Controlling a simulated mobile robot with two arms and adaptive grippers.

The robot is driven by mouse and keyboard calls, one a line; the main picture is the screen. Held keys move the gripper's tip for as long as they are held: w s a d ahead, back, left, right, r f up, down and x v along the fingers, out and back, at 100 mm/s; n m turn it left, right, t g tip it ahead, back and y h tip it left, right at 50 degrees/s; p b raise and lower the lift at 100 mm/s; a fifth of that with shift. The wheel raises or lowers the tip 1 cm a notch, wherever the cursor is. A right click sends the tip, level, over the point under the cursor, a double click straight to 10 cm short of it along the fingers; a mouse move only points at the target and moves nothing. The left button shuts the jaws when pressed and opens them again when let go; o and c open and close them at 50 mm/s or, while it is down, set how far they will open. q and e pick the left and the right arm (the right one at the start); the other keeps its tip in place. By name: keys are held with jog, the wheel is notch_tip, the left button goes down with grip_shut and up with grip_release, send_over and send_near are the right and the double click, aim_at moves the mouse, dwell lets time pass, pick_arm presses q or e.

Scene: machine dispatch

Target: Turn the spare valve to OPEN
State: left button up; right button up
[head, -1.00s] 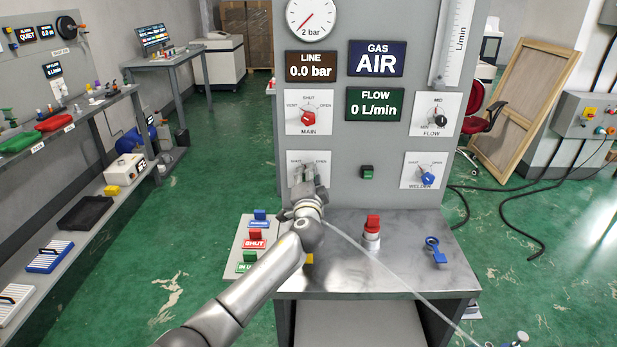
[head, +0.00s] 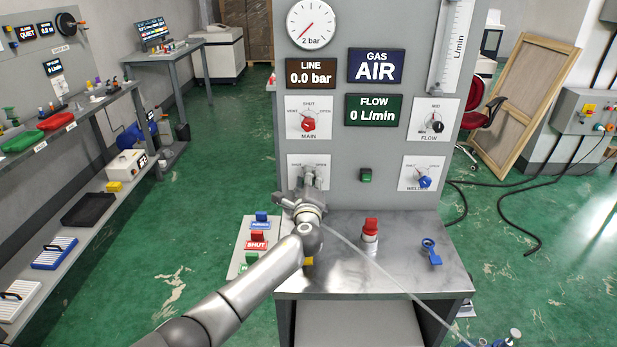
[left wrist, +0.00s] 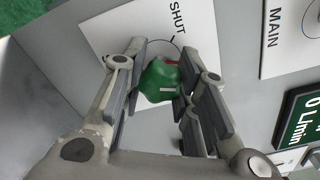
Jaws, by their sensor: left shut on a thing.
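The spare valve is on the lower left of the grey panel. Its white plate (head: 295,174) has SHUT at left and OPEN at right in the head view. In the left wrist view its green knob (left wrist: 160,82) sits between my fingers, with a red mark on its edge toward the SHUT label (left wrist: 177,18). My left gripper (head: 310,180) is shut on this knob and covers most of it in the head view. In the left wrist view the OPEN label is out of sight. My right gripper is not in view.
The main valve's red knob (head: 309,124) is just above, and the welder valve's blue knob (head: 425,181) is to the right. The metal shelf (head: 340,270) below holds a red-topped part (head: 370,229) and a blue key-like part (head: 431,250). Coloured tags (head: 257,237) stand at left.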

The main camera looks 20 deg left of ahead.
pick_arm(q)
jog(key=m+p, duration=0.2)
jog(key=m, duration=0.2)
jog(key=shift+f+m, duration=0.1)
jog(key=shift+m, duration=0.2)
dwell(0.5)
jog(key=o, duration=1.1)
jog(key=shift+c, duration=0.2)
jog(key=v, duration=1.2)
jog(key=shift+s, duration=0.1)
